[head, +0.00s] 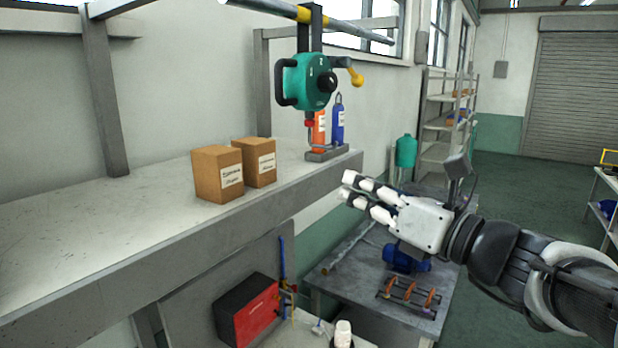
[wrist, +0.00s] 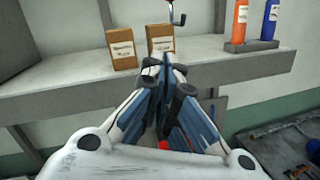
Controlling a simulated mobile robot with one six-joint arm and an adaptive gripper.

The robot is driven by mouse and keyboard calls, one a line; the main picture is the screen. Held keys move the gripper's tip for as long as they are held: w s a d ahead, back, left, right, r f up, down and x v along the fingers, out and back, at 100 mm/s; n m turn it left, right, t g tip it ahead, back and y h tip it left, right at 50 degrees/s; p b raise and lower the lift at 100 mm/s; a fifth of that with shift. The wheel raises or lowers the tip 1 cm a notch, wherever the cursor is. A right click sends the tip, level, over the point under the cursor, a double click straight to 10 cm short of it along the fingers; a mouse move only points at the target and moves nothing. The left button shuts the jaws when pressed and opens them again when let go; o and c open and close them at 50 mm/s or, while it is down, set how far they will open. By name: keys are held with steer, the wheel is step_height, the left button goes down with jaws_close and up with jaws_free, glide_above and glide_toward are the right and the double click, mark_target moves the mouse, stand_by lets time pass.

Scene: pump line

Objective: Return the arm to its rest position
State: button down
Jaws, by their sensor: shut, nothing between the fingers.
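My gripper (head: 348,187) is in the air in front of the shelf's right end, above the lower workbench, with my arm reaching in from the right. Its fingers point left toward the shelf. In the wrist view my gripper (wrist: 168,80) has its fingertips together, with nothing visible between them. It looks clear of everything around it, though its exact distance from the shelf edge is hard to judge.
The concrete shelf (head: 90,235) bears two cardboard boxes (head: 218,173) and a holder with an orange bottle (head: 319,131) and a blue bottle (head: 338,124). A teal hoist (head: 306,82) hangs above. Below is a workbench (head: 345,283) with a blue motor (head: 405,257). Open floor lies right.

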steer(key=s+a+f+n+g+h+b, duration=0.25)
steer(key=s+f+n, duration=0.35)
steer(key=f, duration=0.3)
steer(key=s+a+f+n+g+h+b, duration=0.15)
steer(key=s+f+n+g+b, duration=0.3)
steer(key=f, duration=0.45)
steer(key=s+a+f+n+g+h+b, duration=0.1)
steer(key=s+a+f+n+g, duration=0.15)
steer(key=s+f+n, duration=0.6)
steer(key=s+d+f+n+h+b, duration=0.3)
steer(key=d+f+n, duration=0.2)
steer(key=f+n, duration=0.1)
steer(key=s+d+f+n+h+b, duration=0.3)
steer(key=d+f+n+h, duration=0.1)
steer(key=f, duration=0.5)
steer(key=shift+d+n, duration=0.7)
steer(key=shift+n, duration=0.5)
